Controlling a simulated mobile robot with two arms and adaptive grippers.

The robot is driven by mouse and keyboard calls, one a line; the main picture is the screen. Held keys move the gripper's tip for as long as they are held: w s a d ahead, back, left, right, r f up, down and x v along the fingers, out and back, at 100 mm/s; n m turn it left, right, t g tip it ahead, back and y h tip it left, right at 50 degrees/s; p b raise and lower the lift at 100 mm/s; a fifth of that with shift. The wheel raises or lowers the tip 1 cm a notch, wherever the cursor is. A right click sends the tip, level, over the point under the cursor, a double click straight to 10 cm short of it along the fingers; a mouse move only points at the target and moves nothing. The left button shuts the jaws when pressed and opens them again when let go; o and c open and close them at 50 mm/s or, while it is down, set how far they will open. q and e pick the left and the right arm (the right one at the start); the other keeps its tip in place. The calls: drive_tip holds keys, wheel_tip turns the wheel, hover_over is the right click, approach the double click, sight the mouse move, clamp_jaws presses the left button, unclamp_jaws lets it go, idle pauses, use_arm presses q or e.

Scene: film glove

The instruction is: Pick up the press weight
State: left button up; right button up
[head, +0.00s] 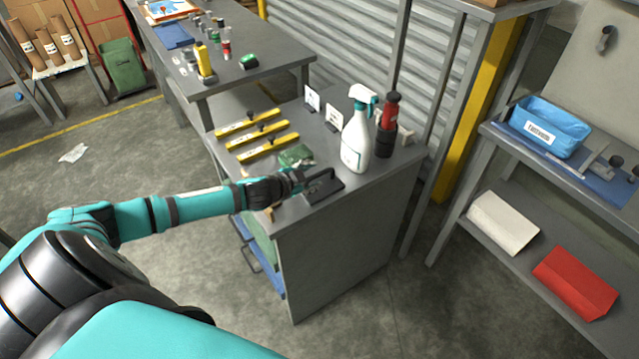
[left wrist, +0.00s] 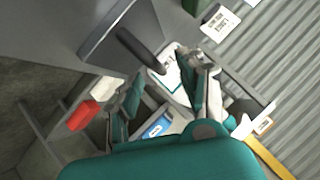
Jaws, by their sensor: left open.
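The press weight, a dark grey flat block with a bar handle (head: 328,189), sits near the front edge of the grey cabinet top (head: 345,225). In the left wrist view the block (left wrist: 113,30) is at the upper left, with its dark handle reaching toward the gap between my fingers. My left gripper (head: 303,184) is at the handle side of the weight, open; its teal fingers (left wrist: 160,84) are spread in the wrist view. I cannot tell whether the fingers touch the handle. My right gripper is not in view.
A white spray bottle (head: 357,140) and a red-topped dark bottle (head: 387,125) stand behind the weight. A green packet (head: 295,156) and yellow bars (head: 262,134) lie on the left. A shelf with a blue bin (head: 548,126) is at right.

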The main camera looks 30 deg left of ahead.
sight(317, 175)
use_arm(q)
drive_tip(key=shift+p+x, duration=0.35)
drive_tip(key=shift+x, duration=2)
drive_tip(key=shift+s+d+f, duration=0.1)
drive_tip(key=shift+d, duration=0.05)
clamp_jaws()
